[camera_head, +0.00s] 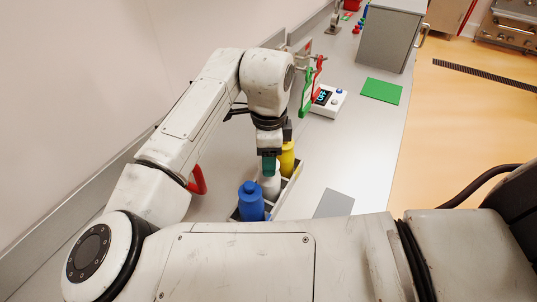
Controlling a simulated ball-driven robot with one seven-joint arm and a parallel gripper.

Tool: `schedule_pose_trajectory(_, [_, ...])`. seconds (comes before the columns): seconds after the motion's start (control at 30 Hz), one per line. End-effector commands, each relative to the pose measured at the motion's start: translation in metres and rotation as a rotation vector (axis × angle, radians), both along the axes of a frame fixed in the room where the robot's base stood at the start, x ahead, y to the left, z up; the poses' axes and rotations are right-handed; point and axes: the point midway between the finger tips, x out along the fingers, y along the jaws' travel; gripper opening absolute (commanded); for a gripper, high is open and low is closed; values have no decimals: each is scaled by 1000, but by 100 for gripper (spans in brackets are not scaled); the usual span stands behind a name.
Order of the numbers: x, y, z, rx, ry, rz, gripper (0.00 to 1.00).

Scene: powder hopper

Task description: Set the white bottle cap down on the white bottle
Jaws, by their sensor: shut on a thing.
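The white bottle (271,186) stands in a dark rack (277,205) between a blue bottle and a yellow bottle. My gripper (268,172) points down directly over the white bottle, its teal fingers close to the bottle's top. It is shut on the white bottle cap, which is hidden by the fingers. I cannot tell whether the cap touches the bottle's neck.
The blue bottle (250,203) stands close in front and the yellow bottle (287,160) close behind. A scale (327,101), a green mat (381,91) and a grey box (387,40) are farther back. A grey plate (334,203) lies to the right, with clear bench around it.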

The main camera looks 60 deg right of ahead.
Motion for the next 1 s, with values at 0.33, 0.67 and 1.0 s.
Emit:
schedule_pose_trajectory(0.33, [0, 0, -1, 0, 0, 0, 57])
schedule_pose_trajectory(0.67, [0, 0, -1, 1, -1, 0, 81])
schedule_pose_trajectory(1.0, [0, 0, -1, 1, -1, 0, 100])
